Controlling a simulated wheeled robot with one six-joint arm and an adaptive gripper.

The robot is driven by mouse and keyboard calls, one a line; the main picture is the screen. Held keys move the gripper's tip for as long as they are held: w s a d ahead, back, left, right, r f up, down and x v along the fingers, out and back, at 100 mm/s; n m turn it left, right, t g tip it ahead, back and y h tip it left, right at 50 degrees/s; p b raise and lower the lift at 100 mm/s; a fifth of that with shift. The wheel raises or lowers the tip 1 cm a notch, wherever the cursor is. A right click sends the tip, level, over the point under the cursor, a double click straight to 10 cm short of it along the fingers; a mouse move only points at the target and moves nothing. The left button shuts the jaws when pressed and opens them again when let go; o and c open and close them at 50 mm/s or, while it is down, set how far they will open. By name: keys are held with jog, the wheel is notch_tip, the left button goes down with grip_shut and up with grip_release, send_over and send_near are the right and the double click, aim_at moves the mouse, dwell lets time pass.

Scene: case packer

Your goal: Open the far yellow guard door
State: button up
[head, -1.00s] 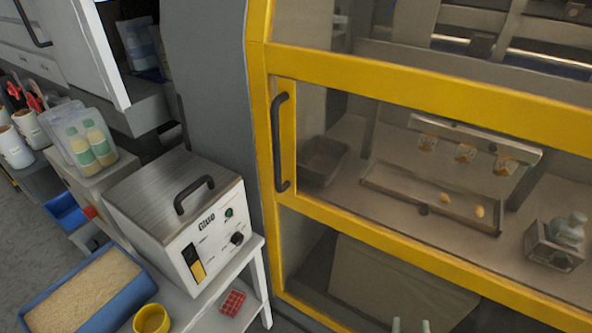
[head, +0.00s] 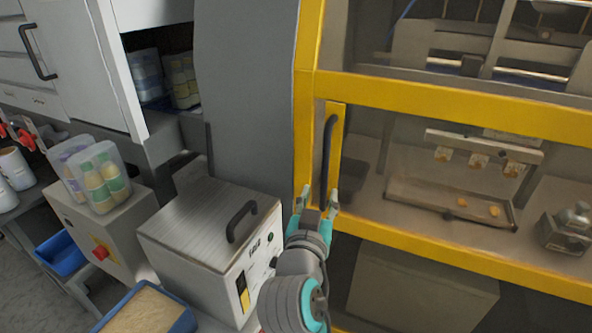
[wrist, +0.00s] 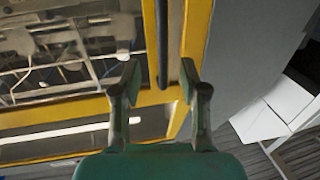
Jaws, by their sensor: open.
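The yellow guard door (head: 440,109) fills the right of the head view and looks shut, with clear panels in a yellow frame. Its dark upright bar handle (head: 328,160) is on the left side of the frame. My gripper (head: 318,198) is open at the lower end of the handle. In the wrist view the handle (wrist: 162,45) runs between the two spread fingers of my gripper (wrist: 160,85), nearer the middle than either finger. Neither finger visibly touches it. How deep the handle sits between the fingers I cannot tell.
A glue box (head: 210,235) with a top handle stands left of the door, close to my arm. A grey panel (head: 245,90) lies between the door and an open white cabinet (head: 85,60). A blue tray (head: 150,310) is at the bottom left.

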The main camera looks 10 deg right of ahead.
aim_at(325, 170)
jog(key=x, duration=1)
jog(key=shift+w, duration=0.4)
grip_shut()
